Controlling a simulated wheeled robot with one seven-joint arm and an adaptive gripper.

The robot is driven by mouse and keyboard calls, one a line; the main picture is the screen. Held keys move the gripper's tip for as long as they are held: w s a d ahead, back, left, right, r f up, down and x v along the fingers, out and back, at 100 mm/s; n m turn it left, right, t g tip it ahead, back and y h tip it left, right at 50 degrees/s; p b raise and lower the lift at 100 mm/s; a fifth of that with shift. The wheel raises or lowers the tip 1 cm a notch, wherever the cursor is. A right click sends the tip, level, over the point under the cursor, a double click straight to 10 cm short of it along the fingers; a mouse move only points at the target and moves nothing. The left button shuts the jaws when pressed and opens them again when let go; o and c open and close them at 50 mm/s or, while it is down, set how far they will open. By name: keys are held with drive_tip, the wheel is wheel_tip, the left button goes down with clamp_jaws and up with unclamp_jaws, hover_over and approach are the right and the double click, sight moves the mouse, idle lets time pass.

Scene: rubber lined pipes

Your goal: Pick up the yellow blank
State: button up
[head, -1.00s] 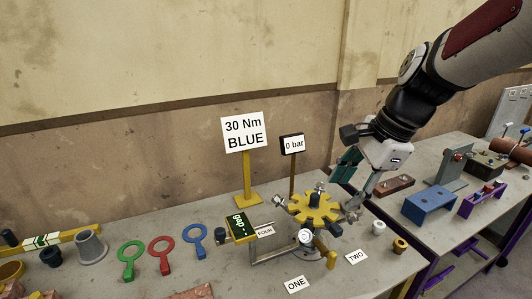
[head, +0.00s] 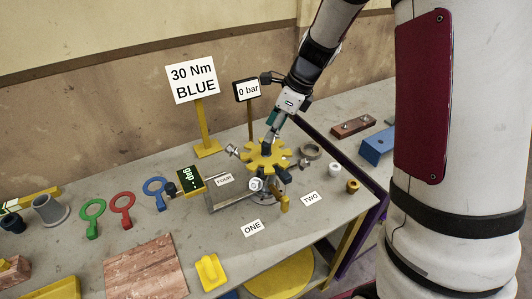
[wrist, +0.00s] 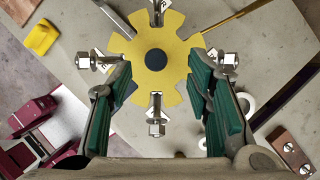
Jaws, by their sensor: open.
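The yellow blank (head: 262,157) is a flat notched disc with a dark centre, lying on top of the pipe fitting on the bench. It also shows in the wrist view (wrist: 152,84). Several metal bolts with nuts stick outward around its edge, one at the left (wrist: 87,62) and one nearest me (wrist: 156,128). My gripper (head: 268,146) points down over the blank. In the wrist view its green-padded fingers (wrist: 162,88) are apart, one on each side of the disc. I cannot tell whether they touch it.
A grey ring (head: 311,151), a white piece (head: 335,170) and a brass piece (head: 352,186) lie right of the fitting. The 0 bar sign (head: 248,90) stands close behind my gripper. Green, red and blue ring tools (head: 156,189) stand left.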

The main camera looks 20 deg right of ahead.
sight(266, 144)
drive_tip(key=x, duration=0.3)
drive_tip(key=s+p+x, duration=0.1)
drive_tip(key=x, duration=0.1)
drive_tip(key=shift+w+f, duration=0.1)
drive_tip(key=shift+f, duration=0.15)
drive_tip(key=shift+w+a+f, duration=0.15)
drive_tip(key=shift+f, duration=0.35)
clamp_jaws()
